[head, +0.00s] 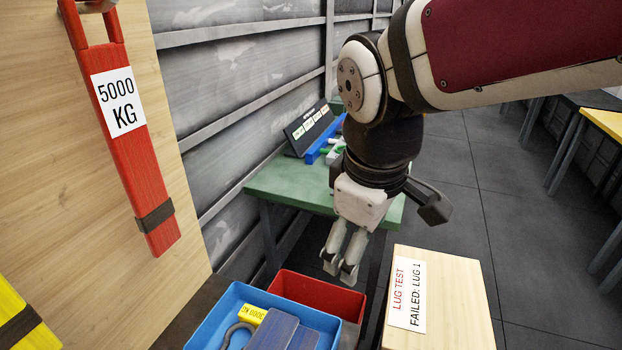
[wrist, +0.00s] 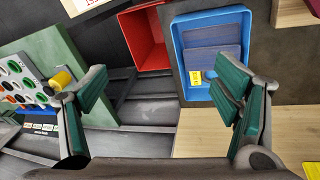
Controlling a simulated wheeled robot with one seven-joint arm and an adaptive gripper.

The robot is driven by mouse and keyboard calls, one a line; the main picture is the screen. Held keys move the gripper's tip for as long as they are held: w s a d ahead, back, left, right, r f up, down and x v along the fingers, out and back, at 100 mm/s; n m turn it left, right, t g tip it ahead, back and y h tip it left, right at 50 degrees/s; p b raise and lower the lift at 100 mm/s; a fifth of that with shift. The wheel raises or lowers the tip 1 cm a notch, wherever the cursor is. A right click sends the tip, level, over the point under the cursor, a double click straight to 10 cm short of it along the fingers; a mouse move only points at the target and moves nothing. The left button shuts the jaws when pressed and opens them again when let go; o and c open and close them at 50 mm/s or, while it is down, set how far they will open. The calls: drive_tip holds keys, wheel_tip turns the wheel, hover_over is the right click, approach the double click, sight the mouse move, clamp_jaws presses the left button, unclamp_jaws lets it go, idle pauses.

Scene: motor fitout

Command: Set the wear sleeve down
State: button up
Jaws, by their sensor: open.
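A dark blue folded piece (head: 283,333), which looks like the wear sleeve, lies in the blue bin (head: 208,315) at the bottom of the head view. It also shows in the wrist view (wrist: 213,63), inside the blue bin (wrist: 178,50). My gripper (head: 340,268) points down above and behind the bins, near the red bin (head: 320,292). In the wrist view its fingers (wrist: 160,97) are wide apart with nothing between them. A grey shackle and a yellow tag (head: 252,314) lie beside the dark blue piece.
A green table (head: 285,188) with coloured parts and a labelled dark panel stands behind. A wooden box (head: 455,300) labelled "LUG TEST FAILED: LUG 1" is right of the bins. A red sling (head: 140,170) marked 5000 KG hangs on the wooden board at left.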

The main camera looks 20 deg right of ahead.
drive_tip(key=s+d+r+m+t+y, duration=0.1)
drive_tip(key=s+r+m+t, duration=0.1)
drive_tip(key=s+m, duration=0.3)
drive_tip(key=shift+s+d+r+m+t, duration=0.35)
drive_tip(key=shift+r+m, duration=0.45)
drive_tip(key=shift+m, duration=0.5)
